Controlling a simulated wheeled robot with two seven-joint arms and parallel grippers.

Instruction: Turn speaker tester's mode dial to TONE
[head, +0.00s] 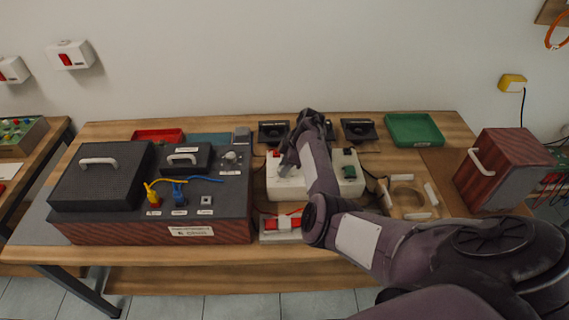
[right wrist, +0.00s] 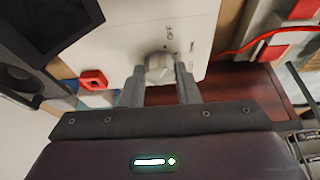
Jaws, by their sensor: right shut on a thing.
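The speaker tester is a white box (head: 346,187) near the middle of the table, partly hidden behind my right arm. In the right wrist view its white face (right wrist: 195,15) carries a light grey mode dial (right wrist: 159,62) and small printed labels; one seems to read OFF. I cannot read TONE. My right gripper (head: 287,170) is at the left part of the box. In the right wrist view its two fingers (right wrist: 160,75) are closed on either side of the dial and grip it. My left gripper is not in view.
A dark equipment case (head: 150,220) with blue and yellow plugs stands left of the tester. Black speaker units (head: 358,130) and a green tray (head: 413,129) are behind. A red-brown speaker cabinet (head: 500,170) stands at the right.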

